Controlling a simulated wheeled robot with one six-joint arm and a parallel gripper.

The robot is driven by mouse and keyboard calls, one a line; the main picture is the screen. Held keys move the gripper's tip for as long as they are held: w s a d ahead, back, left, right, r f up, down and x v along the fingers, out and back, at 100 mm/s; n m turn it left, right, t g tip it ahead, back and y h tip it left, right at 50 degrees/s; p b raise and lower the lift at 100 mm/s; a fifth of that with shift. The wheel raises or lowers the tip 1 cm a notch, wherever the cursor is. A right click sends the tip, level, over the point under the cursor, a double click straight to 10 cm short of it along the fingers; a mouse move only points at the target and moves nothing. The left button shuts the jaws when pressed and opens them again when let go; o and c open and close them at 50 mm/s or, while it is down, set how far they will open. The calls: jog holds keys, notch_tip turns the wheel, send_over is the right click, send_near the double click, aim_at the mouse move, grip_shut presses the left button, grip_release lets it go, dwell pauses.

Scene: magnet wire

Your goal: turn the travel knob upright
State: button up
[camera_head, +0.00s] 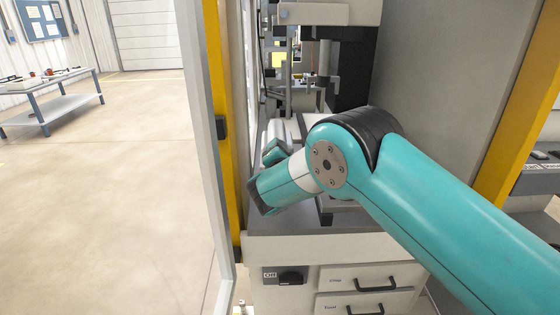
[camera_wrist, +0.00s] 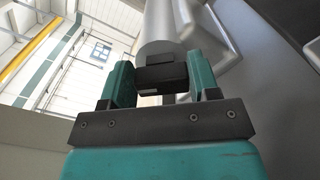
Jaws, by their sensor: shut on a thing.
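In the wrist view, a black knob (camera_wrist: 162,77) sits at the end of a grey cylinder (camera_wrist: 158,28). The two teal fingers of my gripper (camera_wrist: 160,66) are on either side of it, shut on it. I take it for the travel knob; its marking is too small to read, and I cannot tell whether it is upright. The knob is hidden there behind my arm.
A yellow post (camera_head: 222,110) and a pale door edge (camera_head: 210,150) stand close left of my arm. A grey panel (camera_head: 450,70) is at the right.

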jog(key=m+b, duration=0.4)
jog(key=m, duration=0.1)
jog(key=shift+d+f, duration=0.15)
jog(key=shift+f, duration=0.2)
jog(key=shift+m+b, duration=0.3)
jog(key=o, duration=0.9)
jog(key=shift+r, duration=0.1)
jog(key=s+b, duration=0.3)
jog(key=s, duration=1.4)
jog(key=shift+s, duration=0.25)
